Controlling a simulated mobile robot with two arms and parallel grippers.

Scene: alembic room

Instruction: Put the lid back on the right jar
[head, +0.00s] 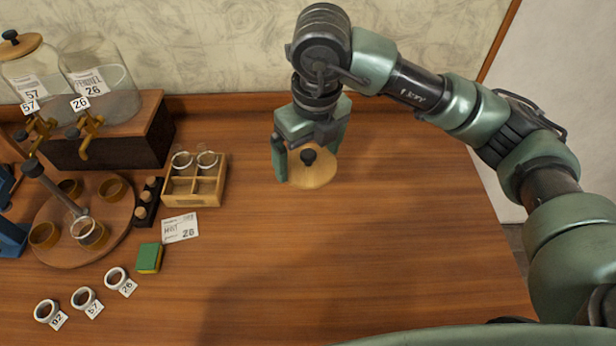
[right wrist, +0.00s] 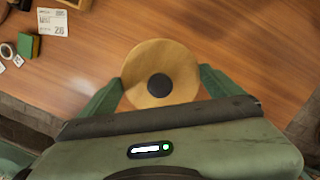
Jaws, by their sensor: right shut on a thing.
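A round wooden lid with a dark knob (head: 313,170) is between the fingers of my right gripper (head: 309,160), which is shut on it. In the right wrist view the lid (right wrist: 160,72) sits between the two green fingers (right wrist: 160,92). Whether the lid touches the table cannot be told. Two glass jars with brass taps stand on a dark wooden stand at the back left. The jar labelled 57 (head: 30,75) wears a wooden lid (head: 20,46). The jar labelled 26 (head: 97,80) to its right has no lid on top. My left gripper is not in view.
A wooden rack (head: 195,192) with two glass vials, a card marked 26 (head: 180,228), a green and yellow sponge (head: 149,258) and a round tray (head: 75,250) with cups lie left. Several white tagged rings (head: 84,299) sit front left. The table's middle is clear.

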